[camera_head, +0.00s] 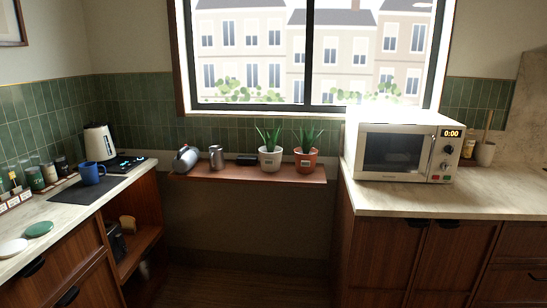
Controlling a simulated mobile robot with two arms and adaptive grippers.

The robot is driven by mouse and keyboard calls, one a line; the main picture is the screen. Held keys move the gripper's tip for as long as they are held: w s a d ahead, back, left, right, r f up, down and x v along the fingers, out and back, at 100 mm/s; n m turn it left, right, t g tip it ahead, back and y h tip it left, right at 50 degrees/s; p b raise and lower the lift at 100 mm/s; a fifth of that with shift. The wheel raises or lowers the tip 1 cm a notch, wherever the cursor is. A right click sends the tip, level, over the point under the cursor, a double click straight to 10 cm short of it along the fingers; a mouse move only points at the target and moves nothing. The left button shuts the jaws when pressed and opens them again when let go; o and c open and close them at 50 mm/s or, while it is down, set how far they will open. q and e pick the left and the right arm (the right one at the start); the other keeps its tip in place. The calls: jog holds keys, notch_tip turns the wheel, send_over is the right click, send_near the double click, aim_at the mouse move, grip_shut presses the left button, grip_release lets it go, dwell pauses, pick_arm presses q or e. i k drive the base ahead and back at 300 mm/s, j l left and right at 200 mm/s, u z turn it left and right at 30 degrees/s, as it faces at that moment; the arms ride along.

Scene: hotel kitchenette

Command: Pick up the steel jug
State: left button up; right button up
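A small upright steel jug (217,157) stands on the wooden shelf (250,175) below the window, left of the middle. Just left of it on the same shelf is a rounded metallic vessel (186,159) that looks like a kettle or watering can; its exact kind is too small to tell. The two stand close together, with a narrow gap. Nothing in front hides the jug. Neither of my grippers shows in this view.
Two potted plants, one in a white pot (269,160) and one in a terracotta pot (306,161), stand right of the jug. A microwave (405,148) sits on the right counter. The left counter holds a white kettle (99,142) and a blue mug (91,174). Floor between counters looks clear.

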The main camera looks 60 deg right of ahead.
aim_at(217, 159)
jog(key=z, duration=1.7)
